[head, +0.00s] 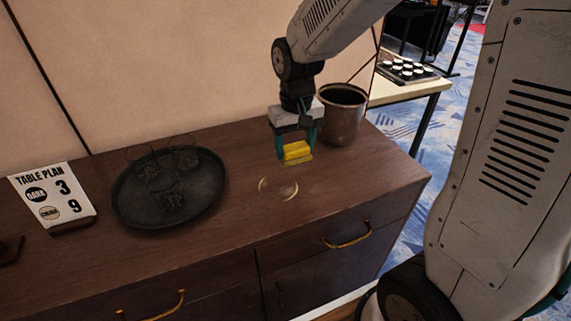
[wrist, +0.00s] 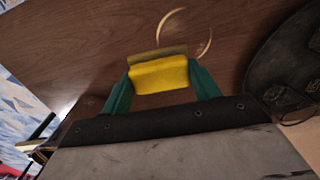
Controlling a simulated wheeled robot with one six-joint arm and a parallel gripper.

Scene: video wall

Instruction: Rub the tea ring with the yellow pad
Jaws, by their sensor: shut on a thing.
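The tea ring (head: 278,189) is a pale, thin circle on the brown cabinet top, right of the dark tray. In the wrist view the tea ring (wrist: 184,32) shows just beyond the pad, partly hidden by it. The yellow pad (head: 297,151) has a duller strip along its lower edge. My gripper (head: 296,149) is shut on the yellow pad, behind and slightly right of the ring in the head view. In the wrist view the pad (wrist: 160,74) sits between the two green fingers of my gripper (wrist: 161,82). Whether the pad touches the wood is unclear.
A round dark tray (head: 122,205) with several clear glasses stands to the left. A "TABLE PLAN" card (head: 53,196) stands farther left. A dark metal bucket (head: 342,115) is close behind my gripper, on the right. The cabinet top (head: 340,190) is bare right of the ring.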

